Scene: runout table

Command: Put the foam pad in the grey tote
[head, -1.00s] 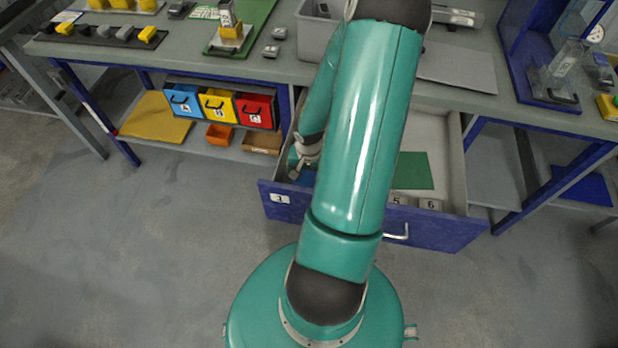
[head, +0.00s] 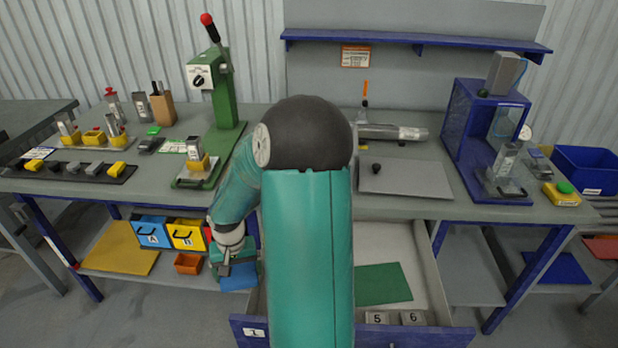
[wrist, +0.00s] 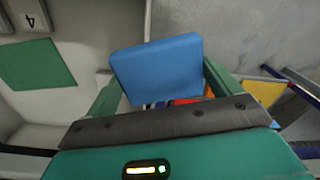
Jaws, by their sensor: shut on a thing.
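The foam pad is a blue block (wrist: 157,67), held between the green fingers of my gripper (wrist: 162,80) in the wrist view, slightly tilted. In the head view the pad (head: 238,277) shows under my gripper (head: 226,264), by the left side of the open drawer and in front of the lettered bins. My gripper is shut on it. The grey tote is hidden in the head view now, behind my arm.
The open drawer (head: 452,335) holds a green sheet (head: 385,284) and numbered plates. The workbench (head: 400,207) above carries a green press (head: 226,110), a grey plate (head: 405,178) and a blue frame (head: 452,125). Coloured bins (head: 187,234) stand below, left.

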